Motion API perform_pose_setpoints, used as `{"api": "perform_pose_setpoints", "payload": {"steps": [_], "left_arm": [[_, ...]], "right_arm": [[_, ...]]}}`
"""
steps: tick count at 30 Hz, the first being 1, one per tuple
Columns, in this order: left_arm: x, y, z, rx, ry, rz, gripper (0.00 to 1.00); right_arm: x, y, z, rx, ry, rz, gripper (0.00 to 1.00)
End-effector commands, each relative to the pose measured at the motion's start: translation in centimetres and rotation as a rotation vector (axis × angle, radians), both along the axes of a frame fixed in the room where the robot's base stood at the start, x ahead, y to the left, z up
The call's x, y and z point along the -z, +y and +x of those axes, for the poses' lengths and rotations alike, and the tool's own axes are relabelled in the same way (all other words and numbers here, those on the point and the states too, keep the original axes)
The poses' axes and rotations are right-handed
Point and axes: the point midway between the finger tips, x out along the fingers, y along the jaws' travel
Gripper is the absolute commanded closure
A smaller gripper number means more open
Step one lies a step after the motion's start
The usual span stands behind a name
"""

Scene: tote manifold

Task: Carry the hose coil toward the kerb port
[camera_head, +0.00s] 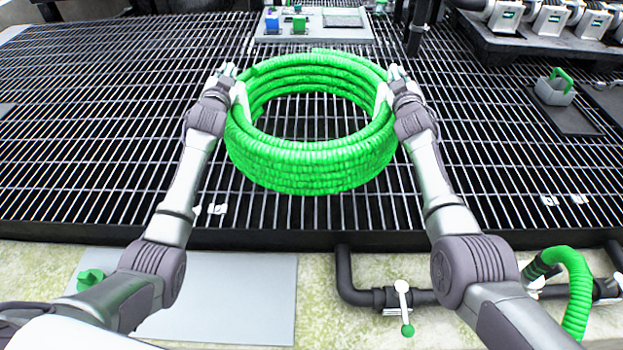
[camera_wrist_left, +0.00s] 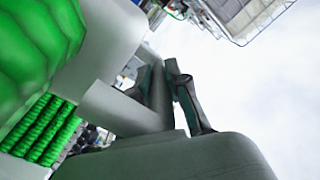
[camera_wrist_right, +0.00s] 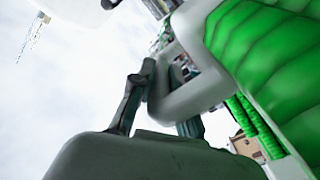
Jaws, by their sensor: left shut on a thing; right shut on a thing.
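The hose coil (camera_head: 310,165) is a thick ring of bright green ribbed hose, seen in the middle of the head view over the dark grating. White brackets or handles sit on its left and right sides. My left gripper (camera_head: 228,72) is at the coil's left side, shut on the white handle there. My right gripper (camera_head: 398,74) is at its right side, shut on the other handle. The coil's green ribs also fill the left of the left wrist view (camera_wrist_left: 35,50) and the right of the right wrist view (camera_wrist_right: 270,60). I cannot identify the kerb port with certainty.
A black pipe (camera_head: 352,290) with a white-and-green valve lever (camera_head: 403,305) runs along the near edge. A short green hose (camera_head: 578,285) curves at lower right. A grey plate (camera_head: 235,300) lies lower left. A panel (camera_head: 312,27) and a black manifold rack (camera_head: 535,45) stand at the back.

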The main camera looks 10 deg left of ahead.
Motion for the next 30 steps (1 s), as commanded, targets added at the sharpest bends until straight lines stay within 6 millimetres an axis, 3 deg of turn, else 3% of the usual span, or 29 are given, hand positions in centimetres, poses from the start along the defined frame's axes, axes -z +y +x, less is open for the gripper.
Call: {"api": "perform_pose_setpoints", "payload": {"steps": [11, 30], "left_arm": [[0.2, -0.2, 0.1, 0.004, -0.008, 0.001, 1.00], [3.9, -0.2, 0.1, 0.004, -0.008, 0.001, 1.00]], "right_arm": [[0.2, 0.2, 0.0, -0.005, -0.009, 0.002, 1.00], [3.9, 0.2, 0.0, -0.005, -0.009, 0.002, 1.00]]}}
